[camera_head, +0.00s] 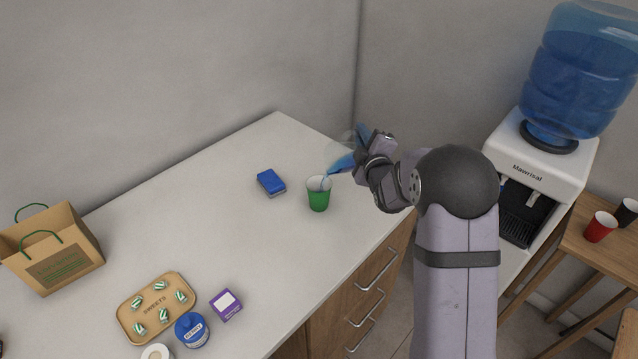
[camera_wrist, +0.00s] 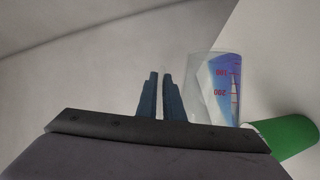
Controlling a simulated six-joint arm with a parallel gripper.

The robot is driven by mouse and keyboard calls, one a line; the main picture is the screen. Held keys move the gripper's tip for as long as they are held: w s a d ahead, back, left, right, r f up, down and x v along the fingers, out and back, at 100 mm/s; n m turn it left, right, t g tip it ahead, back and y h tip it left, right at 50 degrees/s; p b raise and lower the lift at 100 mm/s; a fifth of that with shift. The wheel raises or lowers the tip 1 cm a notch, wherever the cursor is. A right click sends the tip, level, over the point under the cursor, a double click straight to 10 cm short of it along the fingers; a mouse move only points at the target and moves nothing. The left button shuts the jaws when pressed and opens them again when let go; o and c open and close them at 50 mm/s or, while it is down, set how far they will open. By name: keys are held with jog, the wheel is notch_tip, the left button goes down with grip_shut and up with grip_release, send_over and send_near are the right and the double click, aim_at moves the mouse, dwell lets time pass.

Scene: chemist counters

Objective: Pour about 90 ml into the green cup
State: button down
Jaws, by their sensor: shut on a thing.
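The green cup (camera_head: 319,195) stands upright on the white counter; it also shows at the right edge of the wrist view (camera_wrist: 288,137). My gripper (camera_head: 366,150) is above and to the right of the cup, shut on a clear measuring beaker (camera_wrist: 212,88) with red graduation marks. The beaker is tilted, and blue liquid (camera_head: 343,163) lies toward its lower lip, with a thin stream running down to the cup's mouth. In the wrist view the fingers (camera_wrist: 158,95) are beside the beaker. The level inside the cup is hard to read.
A blue box (camera_head: 271,182) lies just left of the cup. A sweets tray (camera_head: 158,307), a purple box (camera_head: 226,305), a blue jar (camera_head: 192,330) and a paper bag (camera_head: 52,248) are further left. A water dispenser (camera_head: 540,150) and a red cup (camera_head: 600,227) are at right.

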jog(key=d+f+m, duration=0.1)
jog(key=w+d+f+m+g, duration=0.1)
jog(key=shift+d+f+m, duration=0.2)
jog(key=shift+f+m, duration=0.1)
jog(key=shift+f, duration=0.05)
jog(key=shift+w+d+m+g+p, duration=0.2)
jog(key=shift+m+g+p, duration=0.2)
jog(key=shift+p, duration=0.45)
jog(key=shift+f+y, duration=0.2)
jog(key=shift+y, duration=0.1)
jog(key=shift+d+m, duration=0.1)
jog(key=shift+m, duration=0.2)
jog(key=shift+w+d+f+m+p, duration=0.2)
jog(key=shift+d+f+m+p, duration=0.05)
jog(key=shift+f+m+p, duration=0.25)
jog(key=shift+f, duration=0.1)
dwell(0.4)
